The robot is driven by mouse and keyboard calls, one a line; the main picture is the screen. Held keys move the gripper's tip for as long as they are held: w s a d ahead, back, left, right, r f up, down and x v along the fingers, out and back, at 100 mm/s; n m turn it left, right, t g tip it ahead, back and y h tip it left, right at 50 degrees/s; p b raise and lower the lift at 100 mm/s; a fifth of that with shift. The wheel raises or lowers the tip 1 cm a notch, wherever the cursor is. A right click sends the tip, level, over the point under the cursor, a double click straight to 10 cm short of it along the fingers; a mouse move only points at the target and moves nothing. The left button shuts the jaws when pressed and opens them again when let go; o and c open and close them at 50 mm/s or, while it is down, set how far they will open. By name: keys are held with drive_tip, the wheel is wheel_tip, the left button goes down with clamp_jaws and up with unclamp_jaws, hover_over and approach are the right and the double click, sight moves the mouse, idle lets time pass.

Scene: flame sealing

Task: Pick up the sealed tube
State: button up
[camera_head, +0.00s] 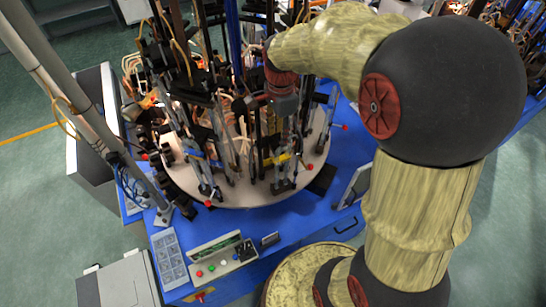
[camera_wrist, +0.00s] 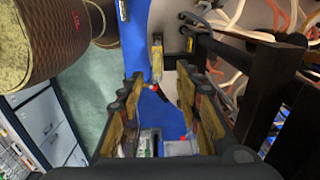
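My gripper (camera_wrist: 161,84) is open in the wrist view, its two fingers apart with a gap between them. In the head view my gripper (camera_head: 284,108) hangs among the upright holders of the round machine, and its fingers are hard to make out there. I cannot pick out the sealed tube with certainty in either view. A yellow and grey holder part (camera_wrist: 157,58) shows just beyond the gap between the fingertips. Nothing is clearly held between the fingers.
The round turntable (camera_head: 240,195) carries several upright holders, cables and hoses close around my gripper. Dark bars (camera_wrist: 268,85) stand near the right finger. A blue table (camera_head: 300,222) bears a control panel (camera_head: 222,258). Open green floor lies to the left.

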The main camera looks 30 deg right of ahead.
wheel_tip(320, 180, down, 2)
drive_tip(key=shift+s+f, duration=0.1)
drive_tip(key=shift+f, duration=0.1)
drive_tip(key=f, duration=0.2)
drive_tip(key=d+f+p, duration=0.1)
drive_tip(key=f, duration=0.1)
drive_tip(key=shift+s+f, duration=0.15)
drive_tip(key=shift+f, duration=0.55)
drive_tip(key=shift+c, duration=1.3)
clamp_jaws()
